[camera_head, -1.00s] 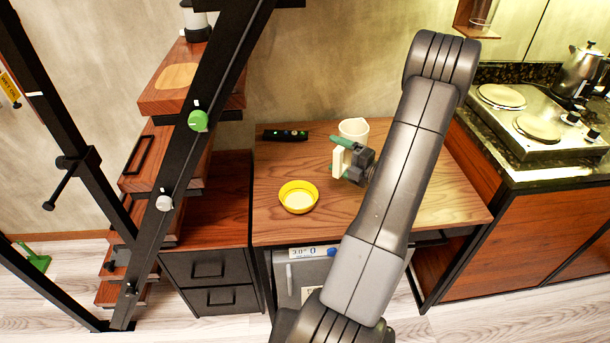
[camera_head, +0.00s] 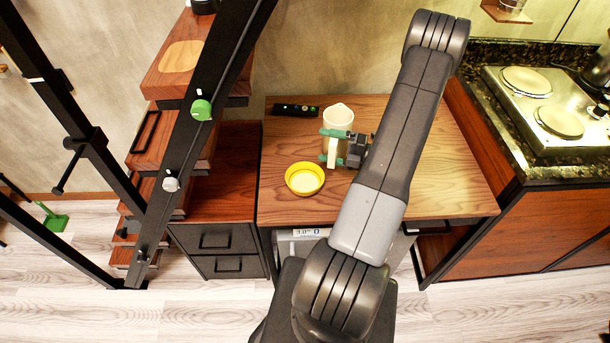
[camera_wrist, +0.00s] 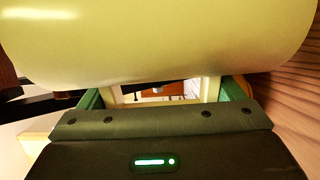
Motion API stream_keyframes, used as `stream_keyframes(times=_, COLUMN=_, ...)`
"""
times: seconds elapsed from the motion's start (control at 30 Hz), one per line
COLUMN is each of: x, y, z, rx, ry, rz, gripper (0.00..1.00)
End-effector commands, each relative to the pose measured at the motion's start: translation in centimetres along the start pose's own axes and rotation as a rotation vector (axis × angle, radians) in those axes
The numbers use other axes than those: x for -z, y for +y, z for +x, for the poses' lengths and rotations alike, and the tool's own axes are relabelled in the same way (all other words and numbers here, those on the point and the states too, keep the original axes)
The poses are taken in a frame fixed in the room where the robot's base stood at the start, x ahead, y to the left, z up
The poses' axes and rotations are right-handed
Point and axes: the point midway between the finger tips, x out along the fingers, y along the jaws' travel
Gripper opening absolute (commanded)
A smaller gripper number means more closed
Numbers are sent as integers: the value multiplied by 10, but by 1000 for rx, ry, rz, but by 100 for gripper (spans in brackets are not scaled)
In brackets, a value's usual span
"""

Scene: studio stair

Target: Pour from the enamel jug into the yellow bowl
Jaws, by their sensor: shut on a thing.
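The cream enamel jug (camera_head: 337,119) is on or just above the wooden table, right of the yellow bowl, and looks upright. My gripper (camera_head: 334,147) has its green fingers shut on the jug's handle side. In the wrist view the jug's pale body (camera_wrist: 160,40) fills the top, with the handle (camera_wrist: 205,90) between the green fingers. I cannot tell whether the jug's base touches the table. The yellow bowl (camera_head: 305,191) sits upright on the table, left of and nearer than the jug. Its inside looks pale; its contents cannot be made out.
The wooden table (camera_head: 430,185) is mostly clear. A black device (camera_head: 295,110) lies at its back left edge. A stair with a black rail (camera_head: 222,75) stands at the left. A counter with a hob (camera_head: 550,110) is at the right.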

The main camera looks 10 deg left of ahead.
Motion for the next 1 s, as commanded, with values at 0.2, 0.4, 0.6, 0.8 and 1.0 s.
stream_keyframes(times=0.2, x=2, y=-3, z=1, rx=31, ry=1, rz=-61, gripper=43)
stream_keyframes(times=0.4, x=4, y=-6, z=2, rx=75, ry=0, rz=-153, gripper=43)
stream_keyframes(times=0.6, x=7, y=-12, z=4, rx=119, ry=1, rz=-242, gripper=43)
stream_keyframes(times=0.8, x=9, y=-17, z=5, rx=164, ry=1, rz=-332, gripper=43)
stream_keyframes(times=1.0, x=12, y=-22, z=6, rx=209, ry=1, rz=-422, gripper=43)
